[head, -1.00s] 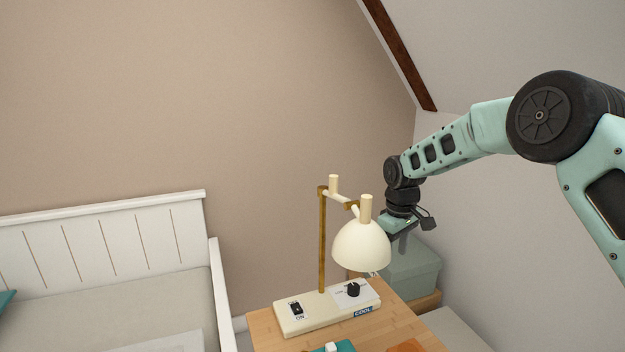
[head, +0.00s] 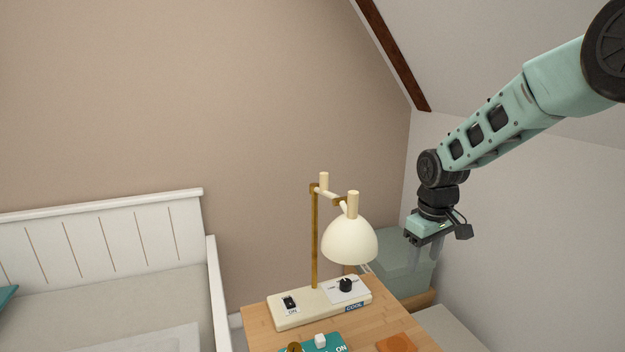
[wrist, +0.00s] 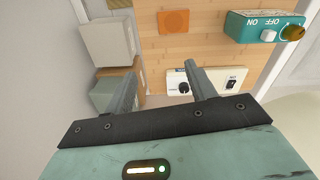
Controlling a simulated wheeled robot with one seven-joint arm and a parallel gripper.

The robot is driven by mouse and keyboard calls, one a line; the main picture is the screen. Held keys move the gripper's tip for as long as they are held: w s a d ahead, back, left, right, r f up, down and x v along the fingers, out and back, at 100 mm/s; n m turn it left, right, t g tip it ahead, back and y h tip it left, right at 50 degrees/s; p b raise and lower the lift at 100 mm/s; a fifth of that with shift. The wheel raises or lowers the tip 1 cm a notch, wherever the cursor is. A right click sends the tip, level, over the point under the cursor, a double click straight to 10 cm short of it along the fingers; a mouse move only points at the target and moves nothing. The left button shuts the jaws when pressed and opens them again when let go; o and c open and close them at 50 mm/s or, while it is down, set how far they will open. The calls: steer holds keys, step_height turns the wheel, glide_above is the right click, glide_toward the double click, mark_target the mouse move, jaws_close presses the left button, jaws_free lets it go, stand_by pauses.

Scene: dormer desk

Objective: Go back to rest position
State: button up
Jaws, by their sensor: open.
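My gripper (head: 427,256) hangs at the right of the lamp in the head view, above the desk's right side and in front of a grey-green box. In the wrist view its two fingers (wrist: 158,85) are apart with nothing between them. The cream desk lamp (head: 349,240) stands on its base (head: 318,305), which carries a black switch and a dark knob. The lamp base also shows beyond the fingers in the wrist view (wrist: 207,83). My gripper is apart from the lamp.
The wooden desk (head: 400,322) holds a teal switch box (head: 325,342) and an orange-brown square (head: 396,343). The grey-green box (head: 395,262) stands behind the desk at right. A white bed (head: 110,245) is at left. A sloped wall rises at right.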

steer(key=s+d+r+m+t, duration=0.1)
steer(key=s+d+m, duration=0.25)
steer(key=s, duration=0.75)
steer(key=s+d+r+m+t, duration=0.15)
steer(key=s+d, duration=0.25)
steer(key=s, duration=0.7)
steer(key=s+a+r+n+g+p, duration=0.1)
steer(key=s+a+r+n+p, duration=0.2)
steer(key=s+a, duration=0.4)
steer(key=s+a+r+n+g+p, duration=0.2)
steer(key=s+a+r+p, duration=0.3)
steer(key=a, duration=0.5)
step_height(320, 180, up, 3)
steer(key=shift+s+a+n+y+p, duration=0.3)
steer(key=shift+s+a+n+p, duration=0.1)
steer(key=shift+s+n, duration=0.55)
